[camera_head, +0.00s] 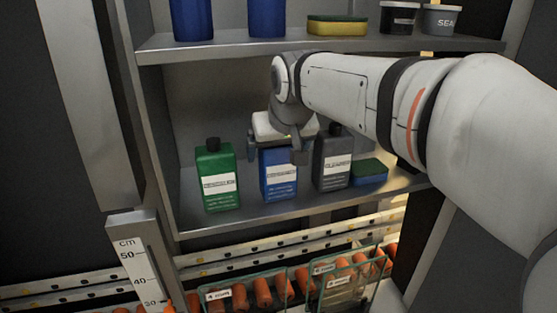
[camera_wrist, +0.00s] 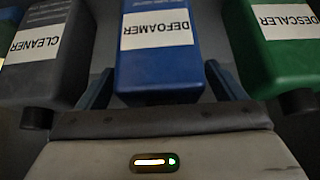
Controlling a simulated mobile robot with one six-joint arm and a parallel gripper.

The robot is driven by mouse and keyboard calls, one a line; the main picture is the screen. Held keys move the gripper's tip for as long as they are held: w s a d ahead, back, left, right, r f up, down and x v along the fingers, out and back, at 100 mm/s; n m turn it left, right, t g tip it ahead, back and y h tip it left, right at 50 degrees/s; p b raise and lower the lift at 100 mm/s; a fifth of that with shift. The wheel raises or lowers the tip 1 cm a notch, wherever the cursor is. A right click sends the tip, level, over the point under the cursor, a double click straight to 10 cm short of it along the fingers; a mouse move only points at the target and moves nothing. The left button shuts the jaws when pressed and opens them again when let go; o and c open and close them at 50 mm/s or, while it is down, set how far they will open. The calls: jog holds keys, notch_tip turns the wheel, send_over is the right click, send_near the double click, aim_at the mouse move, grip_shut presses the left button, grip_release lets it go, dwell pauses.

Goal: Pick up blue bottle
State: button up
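The blue bottle (camera_head: 279,178) stands upright on the lower shelf, between the green and dark grey bottles. In the wrist view the blue bottle (camera_wrist: 158,65) shows its white DEFOAMER label, upside down. My gripper (camera_head: 278,152) is at the upper part of the blue bottle and hides its top in the head view. In the wrist view my gripper (camera_wrist: 160,85) has one finger on each side of the bottle. It looks open, with narrow gaps to the bottle's sides.
The green DESCALER bottle (camera_head: 218,176) and dark grey CLEANER bottle (camera_head: 331,160) stand close on either side. A blue sponge (camera_head: 369,172) lies at right. The upper shelf (camera_head: 230,50) is above.

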jog(key=c, duration=1.3)
jog(key=shift+c, duration=0.2)
jog(key=shift+r, duration=0.25)
